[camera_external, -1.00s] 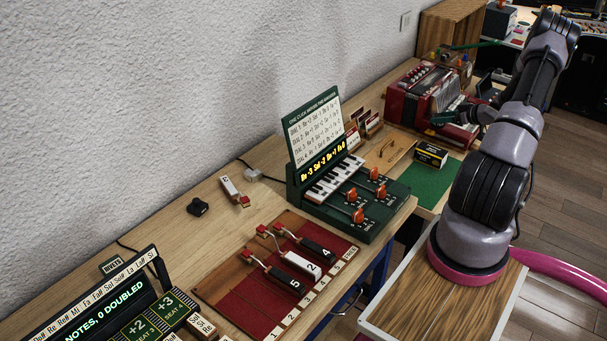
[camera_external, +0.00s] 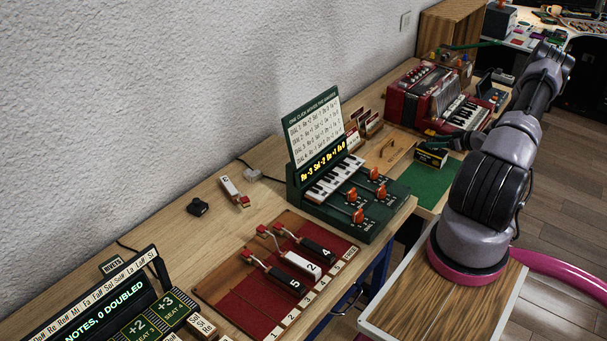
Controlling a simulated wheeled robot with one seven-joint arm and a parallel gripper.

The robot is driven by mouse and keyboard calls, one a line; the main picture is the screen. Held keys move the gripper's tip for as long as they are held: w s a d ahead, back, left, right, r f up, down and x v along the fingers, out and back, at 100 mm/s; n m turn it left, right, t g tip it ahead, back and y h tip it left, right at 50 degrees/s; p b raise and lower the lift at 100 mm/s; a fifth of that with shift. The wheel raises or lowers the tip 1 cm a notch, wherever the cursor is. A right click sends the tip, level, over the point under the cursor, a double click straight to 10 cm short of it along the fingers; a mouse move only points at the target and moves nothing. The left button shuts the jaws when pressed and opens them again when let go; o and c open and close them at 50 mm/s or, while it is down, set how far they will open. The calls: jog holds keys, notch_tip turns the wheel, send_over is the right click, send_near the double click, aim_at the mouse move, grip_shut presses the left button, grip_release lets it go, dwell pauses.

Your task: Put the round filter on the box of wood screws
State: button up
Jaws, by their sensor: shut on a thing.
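My gripper (camera_external: 436,141) is just above and behind this box, reaching in from the right. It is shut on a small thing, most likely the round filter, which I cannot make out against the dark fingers. The fingers partly cover the top of the box. I cannot tell whether the held thing touches the box.
A red accordion (camera_external: 425,95) stands behind my gripper. A green keyboard device (camera_external: 345,195) with orange knobs stands nearer. The front of the green mat is clear.

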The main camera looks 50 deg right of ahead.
jog(key=shift+f, duration=0.15)
jog(key=o, duration=1.3)
jog(key=shift+o, duration=0.2)
jog(key=shift+r, duration=0.2)
jog(key=v, duration=1.2)
